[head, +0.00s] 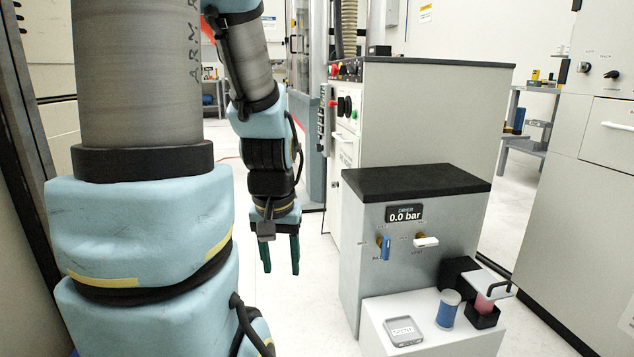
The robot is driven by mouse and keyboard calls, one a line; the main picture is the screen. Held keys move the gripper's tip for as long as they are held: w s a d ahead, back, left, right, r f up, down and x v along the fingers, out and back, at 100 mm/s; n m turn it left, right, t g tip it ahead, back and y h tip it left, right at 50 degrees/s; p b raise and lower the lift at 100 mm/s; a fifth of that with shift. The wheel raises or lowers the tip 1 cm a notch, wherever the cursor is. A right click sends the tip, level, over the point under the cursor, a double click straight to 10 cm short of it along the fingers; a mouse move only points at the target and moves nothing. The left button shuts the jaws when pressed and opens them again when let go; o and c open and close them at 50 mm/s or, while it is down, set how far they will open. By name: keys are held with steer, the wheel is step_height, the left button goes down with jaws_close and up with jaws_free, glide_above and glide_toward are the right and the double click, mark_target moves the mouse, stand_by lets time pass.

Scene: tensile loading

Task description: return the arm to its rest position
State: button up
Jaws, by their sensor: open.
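My gripper (281,254) hangs from my arm left of the picture's middle, with its two green fingers pointing down. The fingers are apart and nothing is between them. It is over open floor, to the left of the grey cabinet (369,280) and touching nothing that I can see. My arm's large blue and grey links fill the left of the view and hide what is behind them.
A pressure display (404,214) reads 0.0 bar, above a blue valve handle (386,247) and a white one (426,242). A white stand (452,341) bears a blue cylinder (447,311), a grey labelled tray (403,331) and a black holder (482,319). Floor (320,270) beside my gripper is clear.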

step_height(320, 180, up, 30)
steer(key=p, duration=2.9)
steer(key=shift+r, duration=0.15)
